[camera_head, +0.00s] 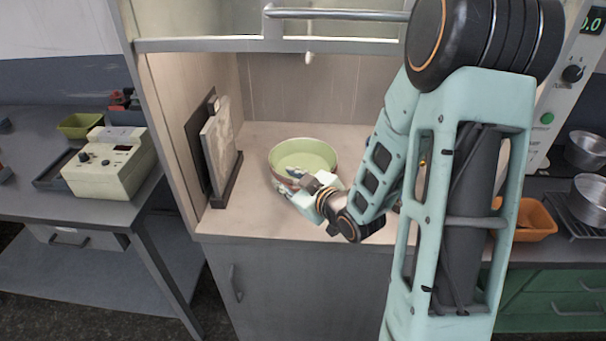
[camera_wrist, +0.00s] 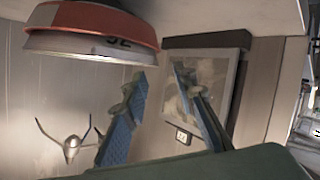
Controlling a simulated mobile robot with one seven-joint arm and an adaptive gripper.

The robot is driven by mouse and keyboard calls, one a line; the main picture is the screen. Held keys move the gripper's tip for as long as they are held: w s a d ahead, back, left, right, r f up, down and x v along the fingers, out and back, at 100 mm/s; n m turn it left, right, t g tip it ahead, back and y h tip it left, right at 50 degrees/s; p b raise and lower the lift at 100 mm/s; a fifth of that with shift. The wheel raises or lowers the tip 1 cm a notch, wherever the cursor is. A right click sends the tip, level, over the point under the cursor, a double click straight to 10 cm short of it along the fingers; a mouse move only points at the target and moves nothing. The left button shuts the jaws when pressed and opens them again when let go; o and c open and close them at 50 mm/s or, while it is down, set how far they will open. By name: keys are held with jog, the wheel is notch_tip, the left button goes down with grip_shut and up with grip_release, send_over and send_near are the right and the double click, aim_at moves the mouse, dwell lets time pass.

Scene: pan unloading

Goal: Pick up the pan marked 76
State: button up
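One round pan (camera_head: 303,153) stands on the light floor of the hood, pale green inside with a reddish outer wall. In the wrist view the pan (camera_wrist: 90,25) fills the top left, its wall red with a pale band. A dark mark on it is partly cut off, appears turned over, and I cannot read it surely. My gripper (camera_head: 303,188) is at the pan's near side, overlapping its front wall in the head view. In the wrist view my gripper (camera_wrist: 160,85) has its two blue-padded fingers apart with nothing between them. Contact with the pan cannot be told.
A framed board (camera_head: 219,150) leans in a dark stand left of the pan; it also shows in the wrist view (camera_wrist: 205,85). The hood sash (camera_head: 340,30) is raised above. An orange bin (camera_head: 536,222) and metal pots (camera_head: 588,195) stand outside at right. Hood floor right of the pan is partly hidden by my arm.

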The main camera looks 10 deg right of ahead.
aim_at(275, 171)
jog(key=x, duration=0.1)
jog(key=p+x, duration=0.1)
jog(key=x, duration=0.1)
jog(key=shift+w+a+r, duration=0.1)
jog(key=shift+w, duration=0.3)
jog(key=shift+p+x, duration=0.35)
jog(key=shift+x, duration=1.7)
jog(key=shift+r, duration=0.1)
grip_shut()
